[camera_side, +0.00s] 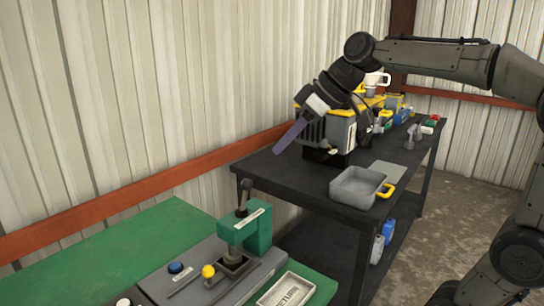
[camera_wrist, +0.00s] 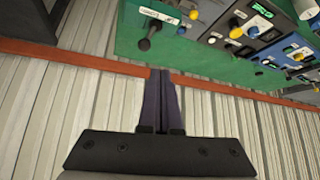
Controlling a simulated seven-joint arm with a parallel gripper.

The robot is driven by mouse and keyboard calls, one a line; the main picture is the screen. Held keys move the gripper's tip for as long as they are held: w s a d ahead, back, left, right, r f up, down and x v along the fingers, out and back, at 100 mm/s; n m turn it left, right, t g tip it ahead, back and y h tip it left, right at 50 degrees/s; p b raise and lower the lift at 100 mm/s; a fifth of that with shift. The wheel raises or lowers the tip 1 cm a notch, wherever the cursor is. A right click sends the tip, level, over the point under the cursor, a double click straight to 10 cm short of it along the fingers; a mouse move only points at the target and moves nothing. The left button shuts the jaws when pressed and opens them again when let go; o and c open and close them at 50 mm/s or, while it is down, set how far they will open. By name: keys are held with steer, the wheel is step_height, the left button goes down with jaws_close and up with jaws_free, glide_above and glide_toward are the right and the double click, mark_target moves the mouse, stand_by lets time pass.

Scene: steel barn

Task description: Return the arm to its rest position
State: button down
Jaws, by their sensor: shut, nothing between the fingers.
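The fingertips overlap the red wall rail in that picture, and I see no contact with anything. My arm reaches in from the right of the side view, bent down at the wrist.
The dark table (camera_side: 280,172) holds a grey pan (camera_side: 350,188) with a yellow handle and several other objects. A green bench (camera_side: 100,253) in front carries a green lever press (camera_side: 257,240), buttons and a grey tray (camera_side: 287,291). The corrugated wall (camera_side: 110,100) stands behind.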

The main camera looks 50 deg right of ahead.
steer(key=s+a+f+n, duration=0.1)
steer(key=s+a, duration=0.3)
steer(key=s, duration=0.4)
steer(key=s+d+f+m+g+h, duration=0.1)
steer(key=s+f+m, duration=0.3)
steer(key=s+f, duration=0.8)
step_height(320, 180, down, 2)
steer(key=shift+s+d+f+g+h, duration=0.15)
steer(key=shift+d+g+h, duration=0.15)
steer(key=shift+d+h, duration=0.5)
steer(key=shift+d, duration=0.1)
